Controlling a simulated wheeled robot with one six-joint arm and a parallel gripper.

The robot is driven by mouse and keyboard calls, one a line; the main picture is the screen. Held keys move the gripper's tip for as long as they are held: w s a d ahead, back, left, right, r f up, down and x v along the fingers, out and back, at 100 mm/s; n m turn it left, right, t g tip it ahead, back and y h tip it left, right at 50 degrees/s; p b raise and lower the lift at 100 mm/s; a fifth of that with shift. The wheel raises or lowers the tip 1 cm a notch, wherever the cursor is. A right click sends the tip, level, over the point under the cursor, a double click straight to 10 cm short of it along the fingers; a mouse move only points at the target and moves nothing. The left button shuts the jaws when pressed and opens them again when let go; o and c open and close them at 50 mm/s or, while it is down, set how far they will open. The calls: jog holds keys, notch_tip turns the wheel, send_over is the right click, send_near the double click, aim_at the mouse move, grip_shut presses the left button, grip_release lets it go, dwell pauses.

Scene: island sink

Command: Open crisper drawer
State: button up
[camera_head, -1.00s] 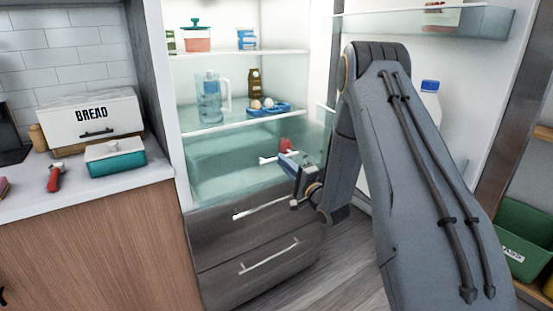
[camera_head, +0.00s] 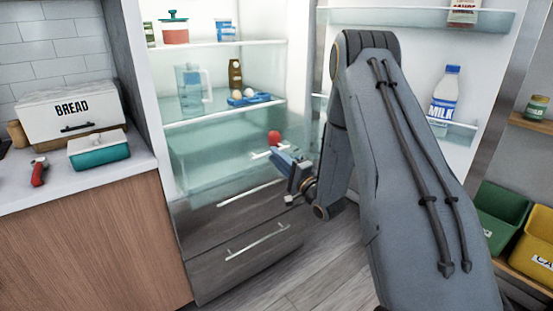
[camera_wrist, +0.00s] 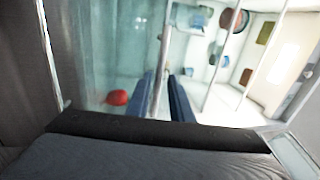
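The crisper drawer (camera_head: 215,165) is the clear, greenish front low in the open fridge, above two dark wooden drawers. Its pale bar handle (camera_head: 260,154) sticks out at the front. My gripper (camera_head: 278,157) is at the right part of this handle, fingers toward the drawer. In the wrist view, its two blue fingers (camera_wrist: 167,97) stand apart, and a pale bar (camera_wrist: 161,60) runs up between or just in front of them. I cannot tell whether they touch it. A red round item (camera_head: 274,137) shows behind the handle; it also shows in the wrist view (camera_wrist: 117,97).
Below are the dark drawers with long handles (camera_head: 258,242). The open fridge door holds a milk bottle (camera_head: 445,95) at right. Shelves above hold a pitcher (camera_head: 190,88) and eggs in a blue tray (camera_head: 250,99). A counter (camera_head: 75,185) stands left. Floor is clear in front.

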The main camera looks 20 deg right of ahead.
jog(key=shift+o, duration=0.5)
jog(key=b+v, duration=0.1)
jog(key=v, duration=0.6)
jog(key=shift+s, duration=0.4)
jog(key=shift+d+f, duration=0.1)
